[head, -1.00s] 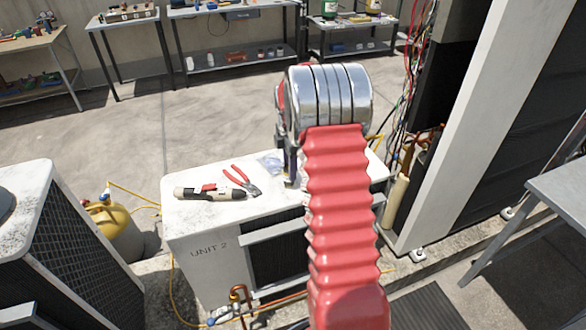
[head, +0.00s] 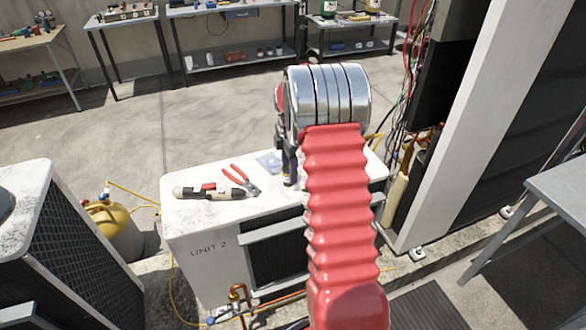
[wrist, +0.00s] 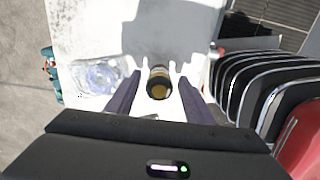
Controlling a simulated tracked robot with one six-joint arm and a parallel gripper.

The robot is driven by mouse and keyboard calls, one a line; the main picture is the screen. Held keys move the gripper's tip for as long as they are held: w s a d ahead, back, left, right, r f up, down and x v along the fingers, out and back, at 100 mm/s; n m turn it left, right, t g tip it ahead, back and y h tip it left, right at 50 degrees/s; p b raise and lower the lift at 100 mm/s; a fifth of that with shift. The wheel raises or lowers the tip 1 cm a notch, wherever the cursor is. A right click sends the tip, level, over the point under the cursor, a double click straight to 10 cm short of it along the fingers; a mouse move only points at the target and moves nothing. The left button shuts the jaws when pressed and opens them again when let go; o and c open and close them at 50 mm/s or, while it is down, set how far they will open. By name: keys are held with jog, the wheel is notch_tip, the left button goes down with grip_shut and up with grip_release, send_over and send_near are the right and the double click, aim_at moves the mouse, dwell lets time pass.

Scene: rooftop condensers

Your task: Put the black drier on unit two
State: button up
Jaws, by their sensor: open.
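Unit two (head: 200,225) is a white condenser marked "UNIT 2", with a flat, worn white top. In the wrist view a short dark cylinder with a brass-coloured end (wrist: 160,82), which looks like the black drier, is seen end-on between my fingers, over the white top (wrist: 150,30). I cannot tell whether it touches that top. My gripper (wrist: 160,92) is open, with a dark finger on each side of the cylinder and gaps visible.
Red-handled pliers (head: 240,180), a black-and-cream tool (head: 208,191) and a clear plastic item (head: 268,162) lie on the left of unit two's top. A tall cabinet (head: 440,130) stands close on the right. A yellow cylinder (head: 108,222) stands at left. Benches line the back wall.

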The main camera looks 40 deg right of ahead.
aim_at(288, 168)
notch_tip(288, 168, up, 12)
dwell(0.6)
dwell(0.4)
jog(key=s+a+r+m+t, duration=0.1)
jog(key=s+a+r+m, duration=0.4)
jog(key=a, duration=0.3)
jog(key=s+a+r+m+t, duration=0.2)
jog(key=s+a+r, duration=0.3)
jog(key=a+r, duration=0.3)
jog(key=s+a+f+m+t, duration=0.1)
jog(key=s+a+m, duration=0.3)
jog(key=s, duration=0.5)
jog(key=s+a+f+m+t, duration=0.1)
jog(key=s+a+m, duration=0.3)
jog(key=s+a, duration=0.4)
jog(key=shift+s+f+t, duration=0.3)
jog(key=shift+s+f, duration=0.2)
jog(key=shift+f, duration=0.1)
